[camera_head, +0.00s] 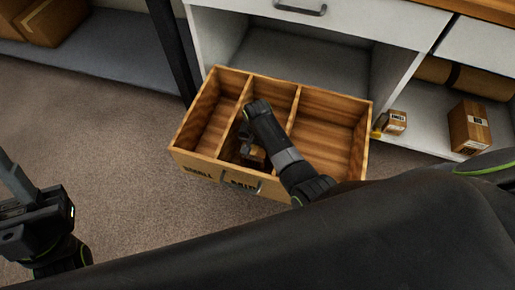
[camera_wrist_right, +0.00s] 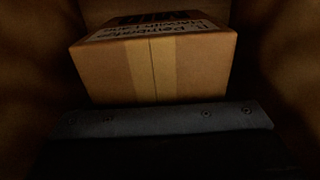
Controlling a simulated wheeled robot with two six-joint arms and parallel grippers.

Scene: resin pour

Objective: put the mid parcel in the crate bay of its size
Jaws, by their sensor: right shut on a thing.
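The wooden crate (camera_head: 364,135) is a pulled-out drawer with three bays side by side. Its front reads "SMALL" under the left bay and "MID" under the middle one; the right bay's front is covered by my arm. My right gripper (camera_head: 246,146) reaches down into the middle bay, shut on the mid parcel (camera_head: 256,155), a brown box partly hidden by the gripper. In the right wrist view the parcel (camera_wrist_right: 155,68) shows tape and a printed label, with dim walls around it. My left gripper (camera_head: 40,225) is at the left edge, away from the crate; its jaws are unclear.
A small box (camera_head: 396,122) and a larger box (camera_head: 468,128) stand on the white shelf right of the crate. A brown roll-like package (camera_head: 468,78) lies behind them. Cartons (camera_head: 52,22) sit on a grey shelf at upper left. The carpet (camera_head: 110,130) left of the crate is clear.

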